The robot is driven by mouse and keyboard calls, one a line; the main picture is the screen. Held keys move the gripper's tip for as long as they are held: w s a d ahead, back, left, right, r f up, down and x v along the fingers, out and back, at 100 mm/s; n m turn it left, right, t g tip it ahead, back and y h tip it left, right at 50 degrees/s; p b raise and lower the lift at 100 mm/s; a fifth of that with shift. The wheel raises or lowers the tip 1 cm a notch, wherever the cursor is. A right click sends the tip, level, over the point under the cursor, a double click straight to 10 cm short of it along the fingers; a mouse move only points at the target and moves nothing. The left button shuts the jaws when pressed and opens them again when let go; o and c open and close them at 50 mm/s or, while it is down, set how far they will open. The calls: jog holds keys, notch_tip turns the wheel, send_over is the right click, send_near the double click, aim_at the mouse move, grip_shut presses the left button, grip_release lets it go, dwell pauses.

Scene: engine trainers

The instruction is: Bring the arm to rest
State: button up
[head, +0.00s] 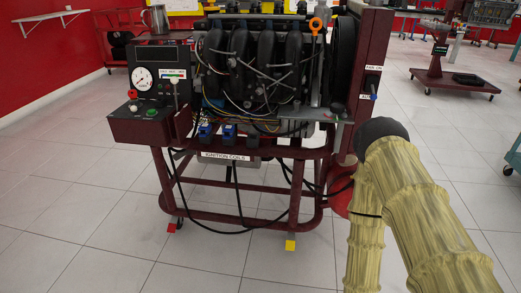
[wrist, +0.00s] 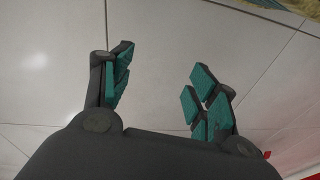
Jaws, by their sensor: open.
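My gripper (wrist: 160,88) shows in the wrist view with its two teal-padded fingers spread apart. Nothing is between the fingers, and pale floor tiles lie beyond them. In the head view my arm, in a yellowish sleeve, rises at the lower right, in front of the right side of the engine trainer (head: 240,166). The gripper itself cannot be made out in the head view.
A metal pitcher (head: 155,19) stands on top. Another red stand (head: 440,72) is at the back right. Floor in front is clear.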

jog(key=s+d+r+n+g+h+p, duration=0.1)
jog(key=s+d+r+n+g+p, duration=0.15)
jog(key=s+d+r, duration=0.2)
notch_tip(320, 180, up, 37)
jog(key=w+p, duration=0.1)
jog(key=p, duration=3.5)
jog(key=shift+r+t, duration=0.15)
jog(key=shift+t, duration=0.3)
